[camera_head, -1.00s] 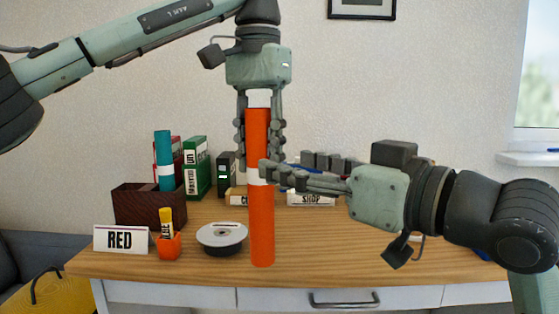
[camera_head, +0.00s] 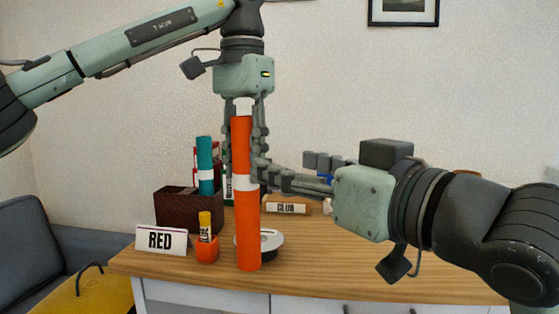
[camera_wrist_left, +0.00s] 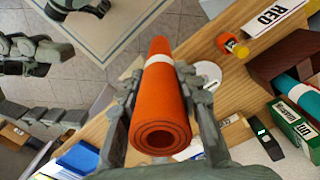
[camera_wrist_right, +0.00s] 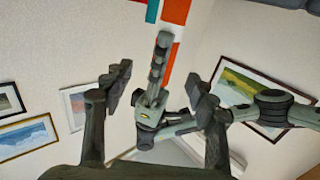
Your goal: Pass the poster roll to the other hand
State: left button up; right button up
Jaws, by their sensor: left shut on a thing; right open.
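The orange poster roll (camera_head: 243,215) has a white band at its middle and hangs nearly upright in the head view. My left gripper (camera_head: 246,125) points down and is shut on its upper end. The left wrist view shows the roll's open spiral end (camera_wrist_left: 163,137) between the fingers. My right gripper (camera_head: 262,172) comes in from the right, open, with its fingertips close to the roll's banded middle; I cannot tell whether they touch. In the right wrist view the roll (camera_wrist_right: 176,10) shows beyond and between the open fingers (camera_wrist_right: 160,85), partly hidden by my left gripper.
The desk (camera_head: 340,260) holds a RED sign (camera_head: 161,240), an orange cup (camera_head: 207,250) with a yellow glue stick, a brown box (camera_head: 180,205) with a teal roll (camera_head: 205,160), and a white disc (camera_head: 268,240) behind the poster roll.

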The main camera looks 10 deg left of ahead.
jog(key=x, duration=1)
jog(key=shift+w+a, duration=0.25)
jog(key=shift+w, duration=0.05)
